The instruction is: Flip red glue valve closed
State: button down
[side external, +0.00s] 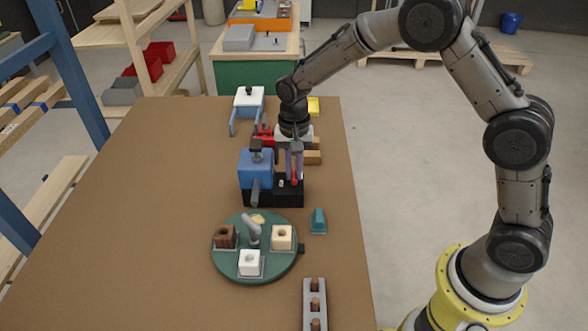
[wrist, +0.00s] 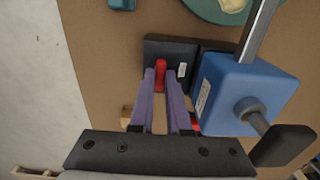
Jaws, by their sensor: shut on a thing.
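The red glue valve (wrist: 160,74) is a small red handle on a black base (wrist: 165,48) with a white label. My gripper (wrist: 165,75) points down over it with two purple fingers, one on each side of the red handle, and is shut on it. In the side external view my gripper (side external: 295,172) is at the black base, and a bit of red shows near its tips. The fingers hide part of the valve, so its exact turn angle is hard to tell.
A blue block (wrist: 245,88) with a metal lever and dark knob stands close beside the fingers. A green turntable (side external: 240,272) with several small blocks is in front. A teal piece (side external: 319,221) and a grey rack (side external: 314,290) lie nearby. The table's left side is clear.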

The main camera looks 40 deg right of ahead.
aim_at(294, 174)
jog(key=shift+r, duration=0.1)
jog(key=c, duration=0.9)
grip_release()
notch_tip(294, 174, up, 14)
jog(key=shift+f, duration=0.1)
